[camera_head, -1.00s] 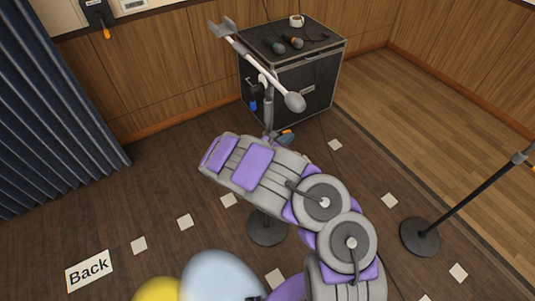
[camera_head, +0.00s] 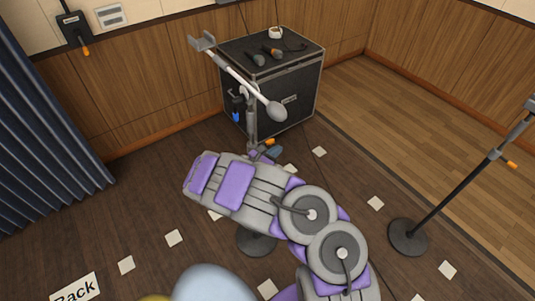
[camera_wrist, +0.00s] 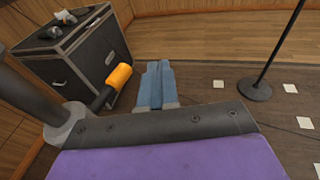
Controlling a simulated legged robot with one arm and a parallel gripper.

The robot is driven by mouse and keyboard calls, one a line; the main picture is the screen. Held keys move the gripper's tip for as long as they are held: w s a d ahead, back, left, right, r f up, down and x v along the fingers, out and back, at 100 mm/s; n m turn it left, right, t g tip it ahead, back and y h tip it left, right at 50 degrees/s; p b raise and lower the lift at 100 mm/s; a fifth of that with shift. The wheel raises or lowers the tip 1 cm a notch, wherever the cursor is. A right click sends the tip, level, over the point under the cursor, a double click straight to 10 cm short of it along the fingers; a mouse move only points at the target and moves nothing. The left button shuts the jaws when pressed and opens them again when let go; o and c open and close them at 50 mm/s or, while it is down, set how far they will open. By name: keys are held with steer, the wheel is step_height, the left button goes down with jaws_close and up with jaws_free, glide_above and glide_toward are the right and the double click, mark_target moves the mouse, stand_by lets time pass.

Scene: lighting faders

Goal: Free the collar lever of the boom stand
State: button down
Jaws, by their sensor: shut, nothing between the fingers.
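The boom stand's upright column (camera_head: 252,122) carries a pale slanted boom (camera_head: 236,74) with a rounded weight. Its round base (camera_head: 257,243) is partly behind my arm. The collar lever (camera_head: 269,142) has an orange end and sticks out from the column. In the wrist view the orange-ended lever (camera_wrist: 118,77) reaches up and right from the grey collar (camera_wrist: 66,120) on the column at left. My gripper (camera_wrist: 156,67) is shut and empty, just right of the lever, with a small visible gap. In the head view the gripper (camera_head: 275,151) is small beside the lever, and contact there is unclear.
A black equipment case (camera_head: 275,98) with microphones on top stands behind the boom stand. Another stand (camera_head: 408,236) with a slanted black pole is at right. A dark curtain (camera_head: 50,130) hangs at left. Open floor with white squares lies between.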

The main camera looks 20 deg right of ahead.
steer(key=shift+s+d+r+p, duration=1)
steer(key=shift+s+r+p, duration=0.2)
steer(key=shift+s, duration=4.25)
steer(key=s+d+r+m+g+h, duration=0.35)
steer(key=d+r+m, duration=0.5)
steer(key=r, duration=0.45)
steer(key=s+d+r+m+g+y, duration=0.35)
steer(key=s+r+m+g, duration=0.55)
steer(key=s, duration=0.4)
steer(key=s+a+m+y, duration=0.4)
steer(key=s+m+y, duration=0.15)
steer(key=s, duration=0.55)
steer(key=s+a+r+m+y, duration=0.1)
steer(key=s+a+y, duration=0.2)
steer(key=a, duration=0.4)
steer(key=s+a+m+t+y, duration=0.1)
steer(key=s+a+y, duration=0.3)
steer(key=a, duration=0.4)
steer(key=shift+s+r, duration=0.35)
steer(key=shift+s, duration=0.45)
